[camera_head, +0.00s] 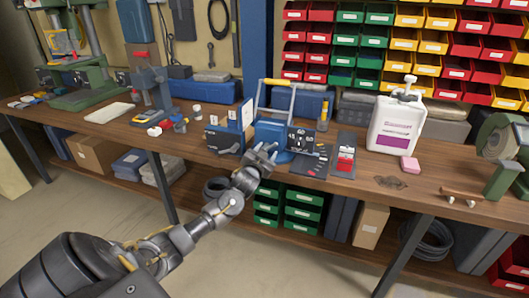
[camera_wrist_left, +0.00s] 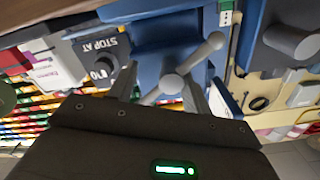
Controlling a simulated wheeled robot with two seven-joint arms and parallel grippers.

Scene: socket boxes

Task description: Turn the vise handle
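The blue vise (camera_head: 270,131) stands at the front edge of the wooden workbench, and its blue body also shows in the left wrist view (camera_wrist_left: 160,50). Its handle (camera_wrist_left: 195,61) is a grey bar with rounded ends, slanting across the wrist view; in the head view my gripper mostly hides it. My left gripper (camera_head: 262,153) is in front of the vise. Its two fingers are apart, with the handle's lower end showing between them in the wrist view. I cannot tell whether they touch it. My right gripper is in neither view.
A small box with dials (camera_head: 303,138) and a dark panel (camera_head: 344,155) lie right of the vise. A blue-black box (camera_head: 224,138) stands to its left. A white jug (camera_head: 397,123) and pink block (camera_head: 410,165) are farther right. Green bins (camera_head: 303,208) sit below the bench.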

